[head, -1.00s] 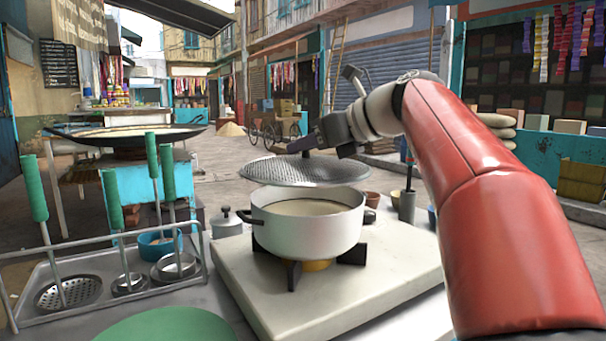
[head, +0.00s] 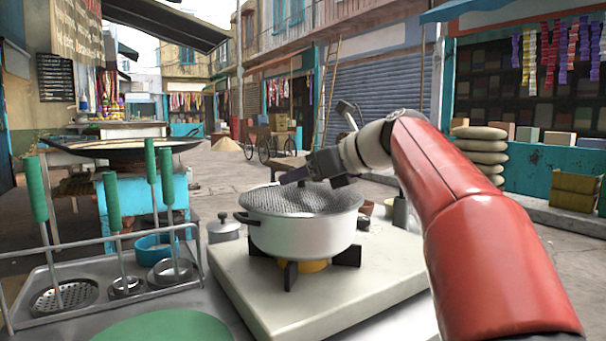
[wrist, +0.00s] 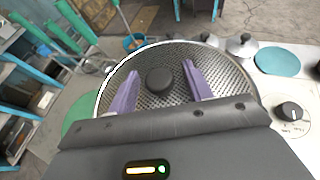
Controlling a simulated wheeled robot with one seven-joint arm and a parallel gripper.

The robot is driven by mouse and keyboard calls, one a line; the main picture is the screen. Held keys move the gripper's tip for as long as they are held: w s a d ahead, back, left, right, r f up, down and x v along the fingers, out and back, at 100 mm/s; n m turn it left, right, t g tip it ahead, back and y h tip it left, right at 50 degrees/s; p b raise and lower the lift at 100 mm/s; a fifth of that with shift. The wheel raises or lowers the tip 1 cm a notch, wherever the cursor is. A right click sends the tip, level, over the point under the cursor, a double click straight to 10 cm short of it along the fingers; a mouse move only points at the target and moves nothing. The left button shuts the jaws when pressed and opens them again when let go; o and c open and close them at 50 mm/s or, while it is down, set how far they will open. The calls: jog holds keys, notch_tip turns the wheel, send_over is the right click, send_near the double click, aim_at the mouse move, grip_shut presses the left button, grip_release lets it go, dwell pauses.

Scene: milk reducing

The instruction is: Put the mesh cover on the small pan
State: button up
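The mesh cover (head: 300,200) lies on the small white pan (head: 300,236), across its top, and hides the milk. It appears roughly level; whether its far edge sits evenly is hidden. In the wrist view, the round perforated cover (wrist: 160,103) has a dark knob (wrist: 159,81) at its middle. My gripper (head: 297,180) is just above the cover. In the wrist view its two purple fingers (wrist: 160,70) stand apart on both sides of the knob, with gaps between them and the knob.
The pan stands on a burner on a pale stove slab (head: 250,285). A lidded pot (head: 223,228) stands behind left. A rack with green-handled ladles (head: 100,285) and a green disc (head: 165,328) are at left and front. A large wok (head: 125,148) is farther back.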

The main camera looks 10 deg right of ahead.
jog(key=shift+r, duration=0.35)
jog(key=p+v, duration=0.1)
jog(key=v, duration=1.1)
jog(key=shift+p+v, duration=0.6)
jog(key=shift+v, duration=2.35)
jog(key=shift+f, duration=0.1)
